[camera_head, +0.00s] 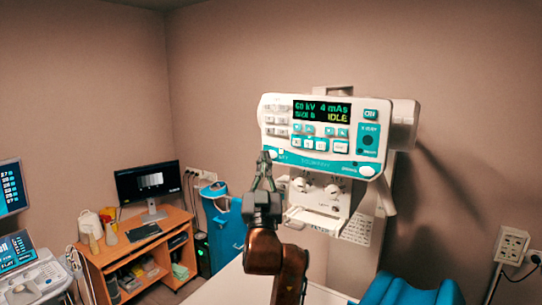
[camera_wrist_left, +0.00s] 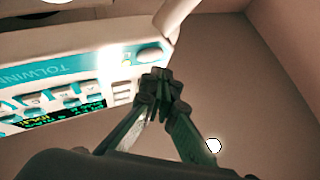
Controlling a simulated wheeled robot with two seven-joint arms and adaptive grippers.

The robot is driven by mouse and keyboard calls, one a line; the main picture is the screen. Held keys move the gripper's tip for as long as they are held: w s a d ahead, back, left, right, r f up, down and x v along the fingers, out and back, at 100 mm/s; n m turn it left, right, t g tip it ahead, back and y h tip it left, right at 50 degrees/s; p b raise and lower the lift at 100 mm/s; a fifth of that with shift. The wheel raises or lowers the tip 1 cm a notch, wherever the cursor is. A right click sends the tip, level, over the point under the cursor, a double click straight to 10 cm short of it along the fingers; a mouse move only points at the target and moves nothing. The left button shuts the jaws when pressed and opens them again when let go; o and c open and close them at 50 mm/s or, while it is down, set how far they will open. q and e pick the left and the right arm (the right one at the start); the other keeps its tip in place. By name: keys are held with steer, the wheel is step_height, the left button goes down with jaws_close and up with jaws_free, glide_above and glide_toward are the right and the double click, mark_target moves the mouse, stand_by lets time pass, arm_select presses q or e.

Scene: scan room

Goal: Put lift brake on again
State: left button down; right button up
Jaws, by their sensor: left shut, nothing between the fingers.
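The white and teal X-ray control head (camera_head: 320,135) hangs in front of the wall, its display reading 60 kV, 4 mAs and IDLE. It also shows upside down in the wrist view (camera_wrist_left: 70,70). A pale rounded knob (camera_wrist_left: 149,55) is at its corner, close to the fingertips. I cannot tell whether they touch it, nor its brake state. My left gripper (camera_head: 264,157) is shut and empty at the head's lower left corner, and its fingers hide part of that corner. It also shows in the wrist view (camera_wrist_left: 160,82). My right gripper is out of view.
Below the head is a white collimator box (camera_head: 320,195) with knobs. A pale table (camera_head: 235,286) and a blue cushion (camera_head: 410,293) lie below. A wooden desk (camera_head: 130,250) with a monitor (camera_head: 148,183) and a blue cabinet (camera_head: 225,225) stand left.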

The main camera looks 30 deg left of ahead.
arm_select(q)
steer(key=shift+w, duration=0.15)
stand_by(0.4)
steer(key=shift+w, duration=0.25)
steer(key=shift+w, duration=0.45)
stand_by(0.7)
steer(key=shift+s, duration=0.85)
